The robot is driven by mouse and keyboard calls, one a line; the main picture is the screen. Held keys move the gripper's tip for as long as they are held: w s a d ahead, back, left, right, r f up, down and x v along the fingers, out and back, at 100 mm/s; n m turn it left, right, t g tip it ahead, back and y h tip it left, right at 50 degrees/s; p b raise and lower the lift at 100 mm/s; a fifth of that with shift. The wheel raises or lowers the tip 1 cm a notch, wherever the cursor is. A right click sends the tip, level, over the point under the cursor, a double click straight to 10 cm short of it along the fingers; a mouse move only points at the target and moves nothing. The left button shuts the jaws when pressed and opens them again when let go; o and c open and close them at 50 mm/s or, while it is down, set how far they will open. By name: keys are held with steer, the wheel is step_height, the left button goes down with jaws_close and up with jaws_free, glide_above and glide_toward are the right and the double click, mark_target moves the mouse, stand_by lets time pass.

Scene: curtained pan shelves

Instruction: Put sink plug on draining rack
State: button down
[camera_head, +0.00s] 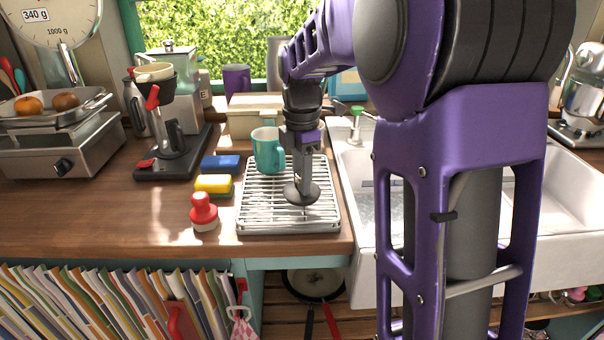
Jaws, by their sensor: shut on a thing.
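The sink plug (302,194) is a dark round disc in the head view. My gripper (302,178) points down and is shut on it. The plug is over the right-middle part of the draining rack (262,214), a white wire rack in a tray left of the sink. I cannot tell whether the plug touches the wires or hangs just above them. A teal mug (267,150) stands on the back left of the rack, close to my gripper's left side.
The white sink (358,255) is to the right. The front of the rack is clear.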

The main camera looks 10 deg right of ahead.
steer(key=shift+f, duration=0.2)
steer(key=shift+f+b, duration=0.35)
steer(key=shift+f, duration=0.2)
steer(key=shift+f, duration=0.25)
stand_by(0.4)
steer(key=shift+c, duration=2.4)
jaws_free()
steer(key=shift+c, duration=0.2)
steer(key=c, duration=0.4)
steer(key=shift+o, duration=0.2)
steer(key=shift+r, duration=0.1)
